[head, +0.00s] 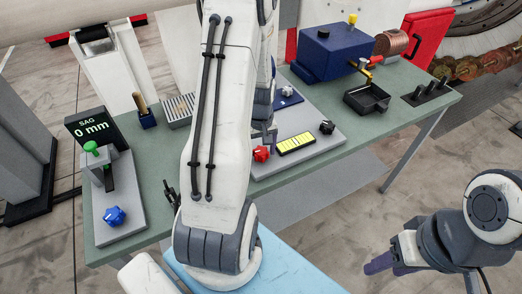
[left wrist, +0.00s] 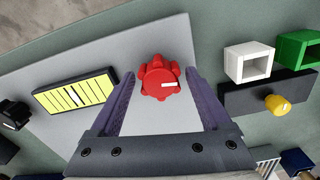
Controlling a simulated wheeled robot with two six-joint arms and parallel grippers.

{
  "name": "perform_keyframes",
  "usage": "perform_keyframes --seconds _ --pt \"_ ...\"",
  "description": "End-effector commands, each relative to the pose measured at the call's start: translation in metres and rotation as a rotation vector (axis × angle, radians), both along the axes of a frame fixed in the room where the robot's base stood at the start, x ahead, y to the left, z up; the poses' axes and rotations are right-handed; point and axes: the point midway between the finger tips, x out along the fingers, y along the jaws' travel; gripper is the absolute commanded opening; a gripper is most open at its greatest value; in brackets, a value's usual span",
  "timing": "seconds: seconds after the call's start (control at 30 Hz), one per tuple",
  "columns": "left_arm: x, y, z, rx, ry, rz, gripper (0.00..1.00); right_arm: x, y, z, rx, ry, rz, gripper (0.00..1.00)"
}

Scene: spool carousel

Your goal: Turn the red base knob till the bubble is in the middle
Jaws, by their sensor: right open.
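The red base knob (head: 261,154) sits on a grey plate beside the yellow level vial (head: 296,143). In the left wrist view the knob (left wrist: 158,80) has a white mark pointing right. My left gripper (left wrist: 160,82) is open, with one finger on each side of the knob; firm contact does not show. In the head view my left gripper (head: 264,132) is partly hidden by my arm. The vial (left wrist: 75,95) shows dark lines and a pale patch near its middle, which seems to be the bubble. My right gripper (head: 385,263) is open and empty, away from the table.
A black knob (head: 327,127) stands beside the vial. A blue box (head: 330,52) and a black tray (head: 366,98) stand further back on the green table (head: 400,125).

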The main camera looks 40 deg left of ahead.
Motion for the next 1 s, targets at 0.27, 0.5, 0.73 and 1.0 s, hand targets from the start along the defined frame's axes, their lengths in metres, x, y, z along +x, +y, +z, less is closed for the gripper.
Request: perform_keyframes --seconds 0.27,0.5,0.73,1.0 --pt "0.001 0.0 0.014 0.002 -0.004 0.0 0.81 0.0 0.0 -0.003 0.0 0.0 0.0 0.5" --pt "0.001 0.001 0.061 0.004 -0.007 0.0 0.81 0.0 0.0 -0.008 0.0 0.0 0.0 0.5" --pt "0.0 0.0 0.096 0.001 -0.003 0.0 0.81 0.0 0.0 -0.011 0.0 0.0 0.001 0.5" --pt "0.0 0.0 0.105 0.0 0.001 0.0 0.81 0.0 0.0 -0.011 0.0 0.0 0.001 0.5"
